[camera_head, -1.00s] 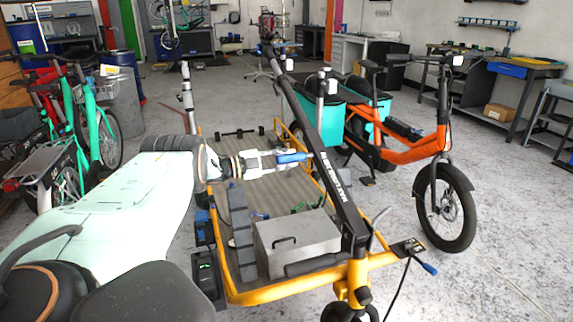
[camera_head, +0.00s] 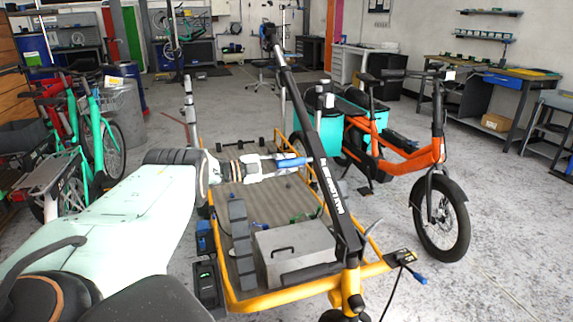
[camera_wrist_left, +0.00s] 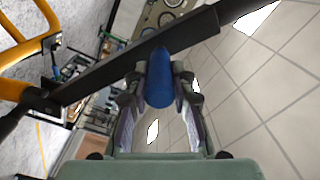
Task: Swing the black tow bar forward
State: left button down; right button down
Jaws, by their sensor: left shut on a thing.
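The black tow bar (camera_head: 325,187) with white lettering rises from the front of the yellow cargo cart (camera_head: 275,294). It leans back and to the left, its top in front of the back of the workshop. A blue grip (camera_head: 290,162) sticks out from the side of the bar. My left gripper (camera_head: 302,161) is shut on this blue grip, about midway along the bar. In the left wrist view the blue grip (camera_wrist_left: 160,88) sits between my two fingers, with the black bar (camera_wrist_left: 125,68) crossing just beyond them. My right gripper is not in view.
A grey metal box (camera_head: 297,250) sits on the cart bed beside the bar's base. An orange cargo bike (camera_head: 412,160) with teal bags stands to the right. Turquoise bikes (camera_head: 97,140) stand to the left. Open floor lies at the front right.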

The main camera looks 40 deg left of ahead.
pick_arm(q)
jog(key=shift+r, duration=0.15)
jog(key=c, duration=1.1)
grip_release()
jog(key=shift+v, duration=6)
